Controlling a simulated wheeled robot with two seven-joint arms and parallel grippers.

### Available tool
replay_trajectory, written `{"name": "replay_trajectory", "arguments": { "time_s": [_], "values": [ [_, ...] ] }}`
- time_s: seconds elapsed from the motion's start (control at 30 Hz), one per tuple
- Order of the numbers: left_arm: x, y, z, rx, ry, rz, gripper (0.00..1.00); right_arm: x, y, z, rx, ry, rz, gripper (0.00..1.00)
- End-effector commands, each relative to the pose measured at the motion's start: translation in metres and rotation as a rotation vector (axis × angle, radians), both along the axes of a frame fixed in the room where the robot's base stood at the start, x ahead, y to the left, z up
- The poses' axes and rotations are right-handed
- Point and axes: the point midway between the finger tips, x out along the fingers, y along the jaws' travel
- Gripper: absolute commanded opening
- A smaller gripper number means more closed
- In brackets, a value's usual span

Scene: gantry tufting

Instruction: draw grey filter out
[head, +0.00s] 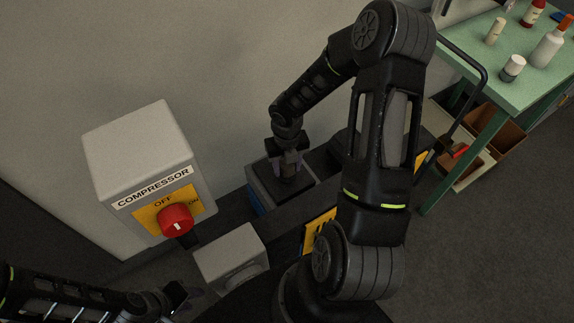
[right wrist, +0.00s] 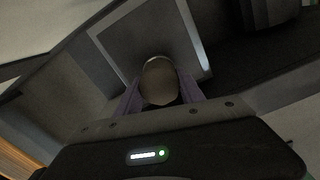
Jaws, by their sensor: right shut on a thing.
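The grey filter (right wrist: 150,40) shows in the right wrist view as a square grey panel with a pale edge and a round knob (right wrist: 160,82) standing up from it. In the head view the filter (head: 290,194) is in a box-like recess with a pale rim, partly hidden by my right gripper. My right gripper (head: 288,166) points down over it, and its purple fingers (right wrist: 161,95) are shut on the knob, one on each side. My left gripper (head: 186,297) is low at the left of the head view, empty-looking and away from the filter; its fingers are too dark to read.
The compressor box (head: 145,145) with a red knob (head: 176,220) stands left of the filter. A small grey box (head: 231,257) is in front. A green table (head: 490,70) with bottles stands at the far right, with brown bins (head: 490,135) below. A wall is behind.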

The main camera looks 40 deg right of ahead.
Motion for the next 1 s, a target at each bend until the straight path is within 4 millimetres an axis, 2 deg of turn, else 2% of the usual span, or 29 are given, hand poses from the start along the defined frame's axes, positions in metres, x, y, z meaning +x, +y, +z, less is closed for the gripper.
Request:
{"name": "replay_trajectory", "arguments": {
  "time_s": [1.0],
  "values": [
    [0.000,0.000,0.025,0.000,0.000,0.000,0.36,0.000,0.000,0.030,0.000,-0.001,-0.001,0.00]
  ]
}}
